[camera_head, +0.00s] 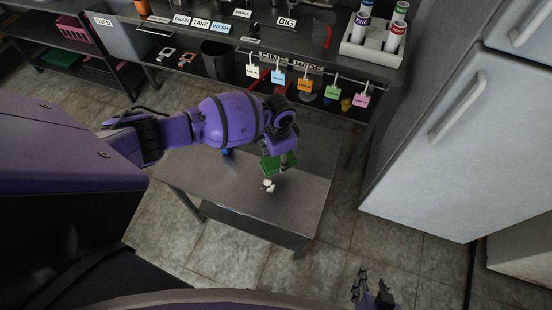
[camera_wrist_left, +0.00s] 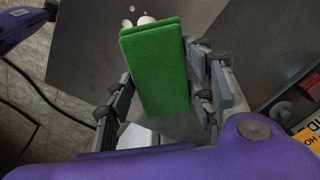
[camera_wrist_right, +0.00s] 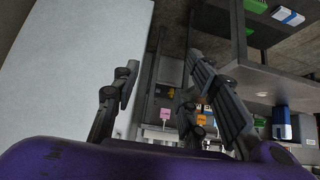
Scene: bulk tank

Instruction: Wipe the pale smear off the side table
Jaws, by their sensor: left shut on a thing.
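The side table (camera_head: 308,190) is a grey table in the middle of the head view. A pale smear (camera_head: 268,186) lies on its top as a few whitish blobs; part of it shows past the pad in the left wrist view (camera_wrist_left: 146,19). My left gripper (camera_head: 284,161) is shut on a green pad (camera_wrist_left: 155,70), which also shows in the head view (camera_head: 271,165). The pad is right beside the smear; I cannot tell whether it touches the tabletop. My right gripper (camera_wrist_right: 158,82) is open and empty, low at the right of the head view (camera_head: 372,290).
A small blue object (camera_head: 227,152) is on the table behind my left arm. A long bench (camera_head: 215,52) with hanging coloured tags stands at the back. A white fridge (camera_head: 430,130) stands at the right. Tiled floor is clear right of the table.

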